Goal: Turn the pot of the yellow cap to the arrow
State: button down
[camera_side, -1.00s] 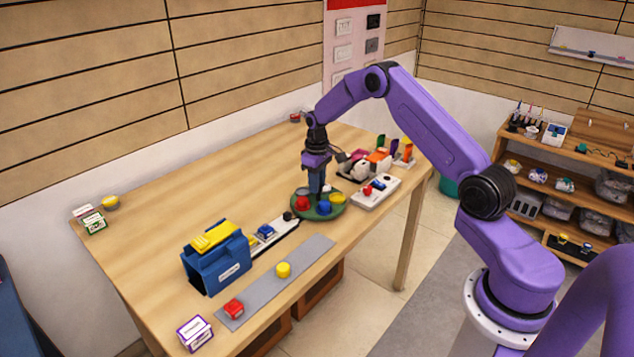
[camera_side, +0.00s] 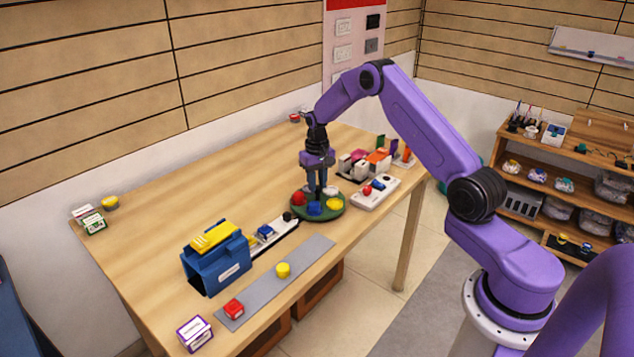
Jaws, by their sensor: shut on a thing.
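A round green turntable (camera_side: 335,215) stands near the table's right front edge. It carries pots with coloured caps: yellow (camera_side: 335,204) at the front right, blue (camera_side: 314,208) at the front, red (camera_side: 298,198) at the left, and white (camera_side: 331,190) at the back right. My gripper (camera_side: 318,194) points straight down over the turntable's middle, among the pots. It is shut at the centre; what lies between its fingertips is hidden. I cannot make out the arrow.
A blue box with a yellow top (camera_side: 218,262), a white strip (camera_side: 284,228), and a grey mat (camera_side: 265,290) with a yellow and a red piece lie to the left. A white panel (camera_side: 376,193) and several blocks stand close on the right.

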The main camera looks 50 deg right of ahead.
jog(key=shift+d+r+m, duration=0.1)
jog(key=shift+m, duration=4.9)
jog(key=shift+s+d+m, duration=0.1)
jog(key=shift+m, duration=2.3)
jog(key=shift+s+m, duration=0.1)
jog(key=shift+m, duration=2.7)
jog(key=c, duration=0.9)
grip_release()
